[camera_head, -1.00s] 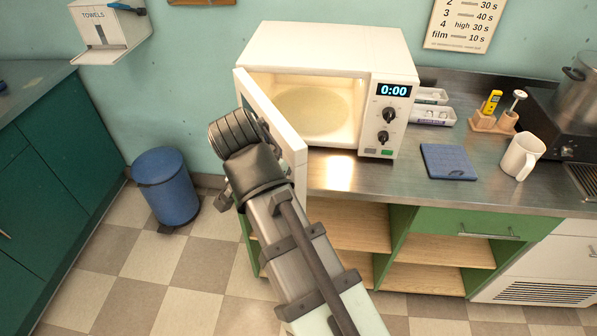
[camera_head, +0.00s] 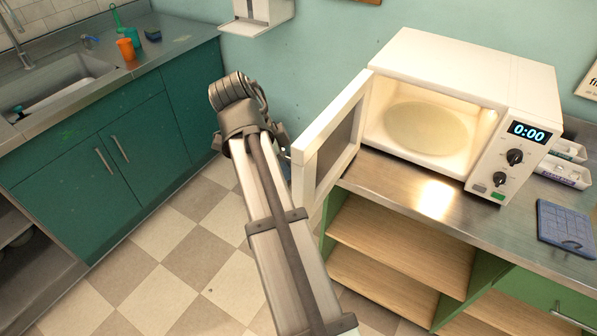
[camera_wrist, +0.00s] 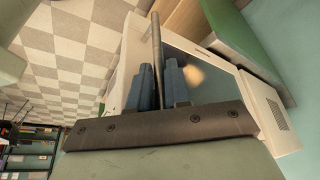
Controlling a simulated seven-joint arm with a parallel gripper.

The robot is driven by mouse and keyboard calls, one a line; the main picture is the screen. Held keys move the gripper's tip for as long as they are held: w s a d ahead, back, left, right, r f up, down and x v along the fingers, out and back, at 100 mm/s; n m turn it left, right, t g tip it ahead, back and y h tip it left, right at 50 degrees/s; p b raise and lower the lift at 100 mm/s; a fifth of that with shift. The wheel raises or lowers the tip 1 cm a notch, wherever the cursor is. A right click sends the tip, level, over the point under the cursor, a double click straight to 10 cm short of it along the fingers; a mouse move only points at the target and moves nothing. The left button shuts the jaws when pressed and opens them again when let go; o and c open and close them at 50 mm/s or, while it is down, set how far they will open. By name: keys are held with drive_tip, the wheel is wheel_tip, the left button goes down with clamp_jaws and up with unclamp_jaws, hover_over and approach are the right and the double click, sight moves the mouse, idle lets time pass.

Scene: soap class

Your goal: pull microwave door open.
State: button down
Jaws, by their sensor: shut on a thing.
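The white microwave (camera_head: 465,65) stands on the metal counter with its lit cavity and round turntable plate (camera_head: 425,127) showing. Its door (camera_head: 331,148) is swung wide open to the left, its inner side facing the cavity. In the wrist view the door's dark window (camera_wrist: 205,75) lies just beyond my fingers. My gripper (camera_wrist: 158,78) has its two blue-grey fingers closed on either side of the thin metal door handle (camera_wrist: 156,38). In the head view my wrist is on the door's outer side, and the fingers and handle are mostly hidden.
The counter (camera_head: 400,188) in front of the cavity is clear. A blue flat pad (camera_head: 566,224) and white trays (camera_head: 565,165) lie right of the microwave. Open wooden shelves (camera_head: 385,248) are below. Checkered floor lies free left of the door, before teal cabinets (camera_head: 120,150).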

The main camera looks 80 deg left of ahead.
drive_tip(key=shift+s+a+r, duration=0.1)
drive_tip(key=shift+s+a, duration=0.05)
drive_tip(key=shift+a, duration=0.45)
drive_tip(key=c, duration=1.4)
unclamp_jaws()
drive_tip(key=shift+o, duration=1.2)
drive_tip(key=shift+d, duration=0.1)
drive_tip(key=v, duration=0.7)
drive_tip(key=shift+r, duration=0.2)
